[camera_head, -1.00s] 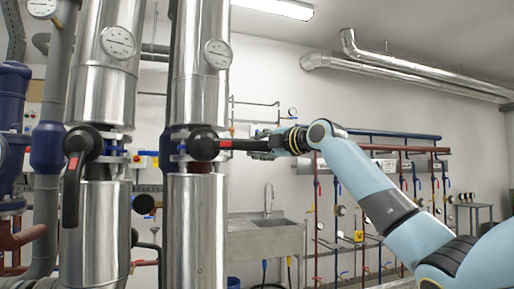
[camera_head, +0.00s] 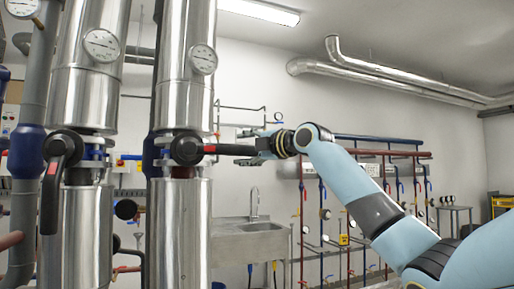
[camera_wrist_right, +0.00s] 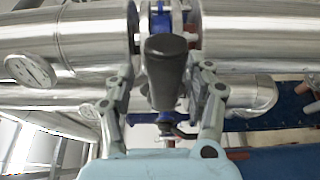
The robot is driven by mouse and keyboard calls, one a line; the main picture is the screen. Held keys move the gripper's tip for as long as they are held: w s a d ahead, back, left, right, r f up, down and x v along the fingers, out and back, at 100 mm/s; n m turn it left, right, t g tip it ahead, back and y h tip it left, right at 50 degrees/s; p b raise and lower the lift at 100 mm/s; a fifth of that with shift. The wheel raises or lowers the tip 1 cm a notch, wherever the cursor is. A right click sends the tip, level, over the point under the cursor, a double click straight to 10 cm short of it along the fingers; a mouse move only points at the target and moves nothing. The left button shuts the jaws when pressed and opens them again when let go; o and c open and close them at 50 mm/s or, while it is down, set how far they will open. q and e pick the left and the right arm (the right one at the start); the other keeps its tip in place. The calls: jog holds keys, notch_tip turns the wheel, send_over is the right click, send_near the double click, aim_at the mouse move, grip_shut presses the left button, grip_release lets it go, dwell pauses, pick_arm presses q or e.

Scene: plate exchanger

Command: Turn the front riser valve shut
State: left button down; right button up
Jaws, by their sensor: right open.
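The valve on the right-hand steel riser (camera_head: 182,225) has a black lever with a red stripe (camera_head: 222,149). The lever points right, level, at right angles to its riser. My right gripper (camera_head: 245,149) is at the lever's outer end. In the right wrist view the black lever end (camera_wrist_right: 165,70) lies between the two spread fingers (camera_wrist_right: 163,88), with gaps visible on both sides. A second black lever (camera_head: 52,185) on the left-hand riser (camera_head: 82,235) hangs down along that riser. I cannot tell by sight which riser is called front. My left gripper is not in view.
Round gauges (camera_head: 203,59) sit on the risers above the valves. A sink (camera_head: 250,240) and a rack of red and blue pipes (camera_head: 370,150) stand along the back wall. The space right of the right-hand riser looks free around my arm.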

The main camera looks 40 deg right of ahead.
jog(key=s+d, duration=0.1)
jog(key=s, duration=1)
jog(key=shift+s+d+r, duration=0.15)
jog(key=shift+s+d, duration=0.1)
jog(key=shift+d, duration=0.15)
